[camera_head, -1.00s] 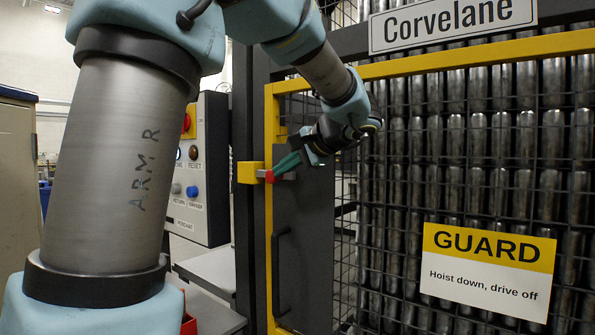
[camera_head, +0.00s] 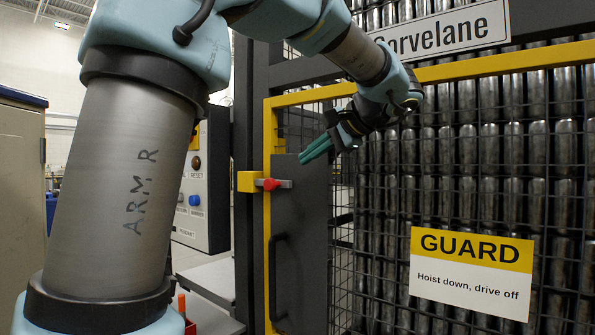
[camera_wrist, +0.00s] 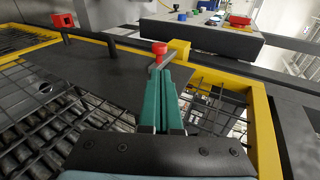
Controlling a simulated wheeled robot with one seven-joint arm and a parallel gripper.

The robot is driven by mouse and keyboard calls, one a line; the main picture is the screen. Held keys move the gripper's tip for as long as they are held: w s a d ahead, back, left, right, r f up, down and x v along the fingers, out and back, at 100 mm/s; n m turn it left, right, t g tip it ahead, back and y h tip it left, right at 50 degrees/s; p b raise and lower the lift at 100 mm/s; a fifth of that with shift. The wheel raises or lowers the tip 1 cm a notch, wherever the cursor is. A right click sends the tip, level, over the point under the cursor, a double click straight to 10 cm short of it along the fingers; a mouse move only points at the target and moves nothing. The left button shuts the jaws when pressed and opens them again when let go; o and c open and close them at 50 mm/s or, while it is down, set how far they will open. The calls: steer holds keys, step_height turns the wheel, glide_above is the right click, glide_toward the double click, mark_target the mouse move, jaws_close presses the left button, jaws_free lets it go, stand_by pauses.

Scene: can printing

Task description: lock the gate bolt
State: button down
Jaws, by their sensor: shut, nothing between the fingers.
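The gate bolt is a grey bar (camera_head: 285,184) with a red knob (camera_head: 270,184) on the dark gate plate (camera_head: 302,215). The knob sits close to the yellow keeper block (camera_head: 248,181) on the post. Whether the bar's end is inside the block I cannot tell. My gripper (camera_head: 303,160), with green fingers, is shut and empty, up and right of the knob, apart from it. In the wrist view the closed fingers (camera_wrist: 163,85) point toward the red knob (camera_wrist: 160,48), with the keeper block (camera_wrist: 179,50) just right of it.
A dark handle (camera_head: 276,275) is on the gate plate below the bolt. Mesh with dark cans behind it fills the right, bearing a GUARD sign (camera_head: 471,270). A button panel (camera_head: 200,190) stands left of the gate post. A yellow frame (camera_head: 268,140) edges the gate.

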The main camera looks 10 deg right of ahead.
steer(key=shift+v, duration=1.4)
steer(key=a+f+g+h, duration=0.15)
steer(key=a+f, duration=0.25)
steer(key=f, duration=0.4)
steer(key=a+f+n+g, duration=0.1)
steer(key=a+f+g, duration=0.2)
steer(key=f, duration=0.4)
steer(key=a+f+g+h, duration=0.15)
steer(key=a+f, duration=0.25)
steer(key=f, duration=0.4)
steer(key=s+a+f+n+g+h, duration=0.1)
steer(key=s+a+f+n, duration=0.3)
steer(key=f, duration=0.4)
steer(key=s+a+f+n+g+h, duration=0.1)
steer(key=s+a+f+n+h, duration=0.2)
steer(key=s+f, duration=0.4)
steer(key=shift+a+f+n+g+h, duration=0.3)
steer(key=shift+a+f+n, duration=0.6)
steer(key=shift+a, duration=0.2)
